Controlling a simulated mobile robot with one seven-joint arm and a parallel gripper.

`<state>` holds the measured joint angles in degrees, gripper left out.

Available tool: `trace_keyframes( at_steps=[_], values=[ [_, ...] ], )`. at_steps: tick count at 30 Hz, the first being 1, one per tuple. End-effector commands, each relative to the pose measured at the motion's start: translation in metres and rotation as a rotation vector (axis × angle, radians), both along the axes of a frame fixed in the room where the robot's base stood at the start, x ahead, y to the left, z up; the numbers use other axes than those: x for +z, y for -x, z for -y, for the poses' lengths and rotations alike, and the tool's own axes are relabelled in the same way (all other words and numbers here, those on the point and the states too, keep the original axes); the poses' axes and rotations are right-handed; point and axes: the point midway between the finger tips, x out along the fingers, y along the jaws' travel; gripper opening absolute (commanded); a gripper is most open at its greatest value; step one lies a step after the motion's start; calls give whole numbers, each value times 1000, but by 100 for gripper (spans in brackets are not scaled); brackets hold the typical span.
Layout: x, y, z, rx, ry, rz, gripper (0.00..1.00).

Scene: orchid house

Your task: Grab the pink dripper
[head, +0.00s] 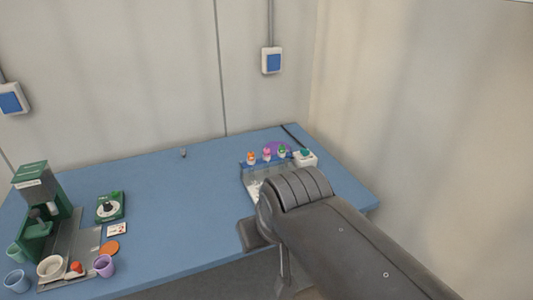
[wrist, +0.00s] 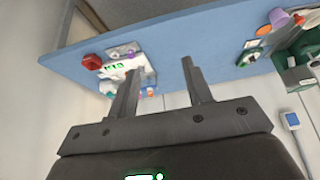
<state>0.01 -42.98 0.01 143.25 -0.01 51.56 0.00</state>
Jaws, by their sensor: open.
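The pink dripper (head: 267,154) stands upright in a clear rack (head: 256,187) at the right of the blue table in the head view. It is between an orange-topped dripper (head: 251,157) and a green-topped one (head: 282,152). My gripper (wrist: 158,72) is open and empty in the wrist view, its two fingers spread apart. In the head view my dark arm covers the rack's front right part, and the fingers cannot be made out. In the wrist view small items show beyond the left finger, but I cannot tell the pink dripper among them.
A white box with a teal top (head: 305,158) stands right of the drippers, with a purple disc (head: 277,147) behind. A green machine (head: 38,205), cups and a green device (head: 111,207) occupy the table's left. The middle of the blue table (head: 180,190) is clear. Walls stand behind and right.

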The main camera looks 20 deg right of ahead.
Motion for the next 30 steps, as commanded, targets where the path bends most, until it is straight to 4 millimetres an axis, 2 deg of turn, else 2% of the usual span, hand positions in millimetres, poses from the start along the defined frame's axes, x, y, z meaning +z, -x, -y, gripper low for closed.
trace_keyframes(
  at_steps=[20,23,25,30],
  values=[
    [3,-4,1,16,13,-2,49],
    [11,-17,3,73,62,-11,49],
    [19,-33,7,143,119,-22,49],
    [41,-86,18,374,290,-66,49]
  ],
)
